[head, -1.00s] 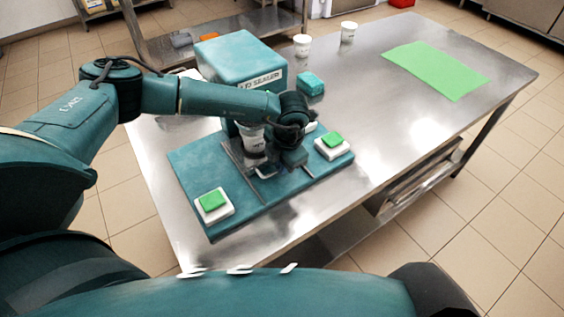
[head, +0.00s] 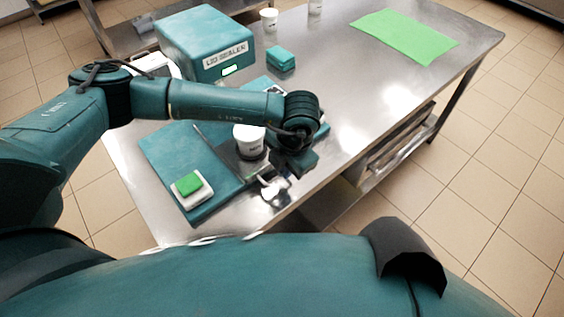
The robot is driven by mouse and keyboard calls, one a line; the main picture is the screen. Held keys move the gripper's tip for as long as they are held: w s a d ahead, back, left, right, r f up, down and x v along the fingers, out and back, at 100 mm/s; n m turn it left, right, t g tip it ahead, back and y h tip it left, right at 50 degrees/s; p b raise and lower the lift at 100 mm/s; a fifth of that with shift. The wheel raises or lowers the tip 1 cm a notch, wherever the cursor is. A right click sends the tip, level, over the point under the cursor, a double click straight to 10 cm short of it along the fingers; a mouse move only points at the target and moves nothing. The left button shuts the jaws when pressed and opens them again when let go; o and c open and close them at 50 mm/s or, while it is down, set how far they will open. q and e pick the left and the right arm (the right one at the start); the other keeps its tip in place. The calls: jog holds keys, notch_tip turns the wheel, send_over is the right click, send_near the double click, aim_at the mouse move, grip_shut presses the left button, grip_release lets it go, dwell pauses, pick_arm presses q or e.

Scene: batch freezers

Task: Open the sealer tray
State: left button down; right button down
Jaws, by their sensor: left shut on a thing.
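The lid sealer (head: 203,44) is a teal box with a "LID SEALER" label and a lit green patch on its front. Its teal base plate (head: 165,150) extends towards me. The grey metal sealer tray (head: 228,158) sticks out past the front of this plate, with a white cup (head: 249,139) upright on it. My left gripper (head: 272,187) is at the tray's front end, shut on what appears to be its handle; its own wrist partly hides the grip. My right gripper is not in view.
A green button on a white block (head: 188,184) sits on the plate's left front. A teal stack (head: 280,58) stands right of the sealer. White cups (head: 269,20) stand at the back. A green mat (head: 405,36) lies far right, with bare steel table between.

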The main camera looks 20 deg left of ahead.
pick_arm(q)
jog(key=c, duration=1.6)
grip_release()
jog(key=shift+o, duration=0.4)
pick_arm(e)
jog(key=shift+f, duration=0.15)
pick_arm(q)
jog(key=shift+r, duration=0.15)
notch_tip(320, 180, up, 13)
jog(key=s+d+b, duration=0.1)
jog(key=d, duration=0.1)
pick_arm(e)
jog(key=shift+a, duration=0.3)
pick_arm(q)
jog(key=shift+s, duration=0.1)
